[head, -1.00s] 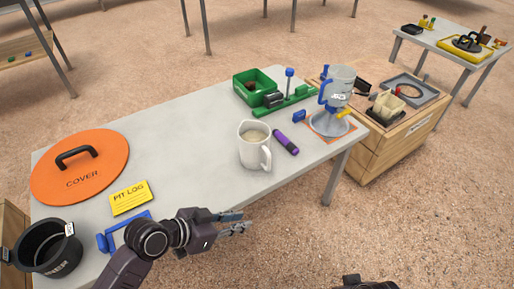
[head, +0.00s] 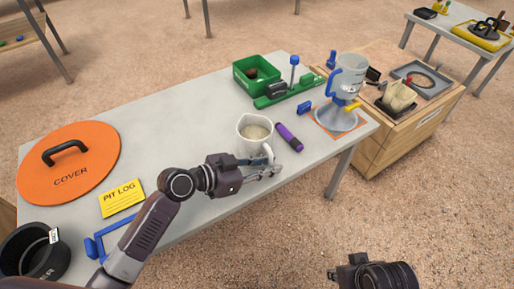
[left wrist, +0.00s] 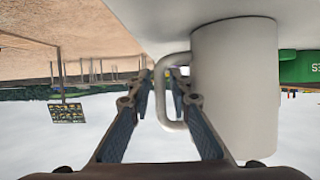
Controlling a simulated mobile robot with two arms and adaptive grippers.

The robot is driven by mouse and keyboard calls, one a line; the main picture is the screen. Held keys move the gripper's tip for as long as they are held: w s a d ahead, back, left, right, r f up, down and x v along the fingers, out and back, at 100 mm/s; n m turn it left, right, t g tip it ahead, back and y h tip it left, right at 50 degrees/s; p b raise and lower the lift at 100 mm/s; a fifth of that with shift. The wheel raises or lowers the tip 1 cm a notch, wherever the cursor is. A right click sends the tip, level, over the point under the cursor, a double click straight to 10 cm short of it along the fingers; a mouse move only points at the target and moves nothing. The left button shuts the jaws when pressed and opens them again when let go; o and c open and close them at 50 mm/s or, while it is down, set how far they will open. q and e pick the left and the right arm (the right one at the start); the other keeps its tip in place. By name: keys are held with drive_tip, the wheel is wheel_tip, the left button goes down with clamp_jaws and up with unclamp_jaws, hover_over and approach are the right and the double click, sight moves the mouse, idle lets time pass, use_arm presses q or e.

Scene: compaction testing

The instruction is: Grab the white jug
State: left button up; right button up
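The white jug (head: 254,135), with pale contents, stands upright on the grey table, its handle facing my left gripper. My left gripper (head: 268,170) is at the jug's near side in the head view. In the left wrist view, the jug (left wrist: 235,90) fills the right half, and its handle lies between the two spread fingers of my left gripper (left wrist: 165,95). The fingers are apart, with a gap to the handle on the left side. The jug's lower near side is partly hidden by my gripper. My right gripper (head: 350,272) shows at the bottom edge; its fingers are unclear.
A purple marker (head: 289,137) lies just right of the jug. A green tray (head: 257,75) and a clear blue-handled device (head: 347,80) stand behind and right. An orange cover (head: 70,165), a yellow pit log (head: 121,199) and a black pot (head: 35,252) are at left.

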use_arm(q)
drive_tip(key=shift+w+d+f, duration=0.1)
drive_tip(key=shift+d, duration=0.1)
clamp_jaws()
drive_tip(key=shift+w+r, duration=0.15)
drive_tip(key=shift+r, duration=0.05)
drive_tip(key=shift+r, duration=0.1)
idle(0.3)
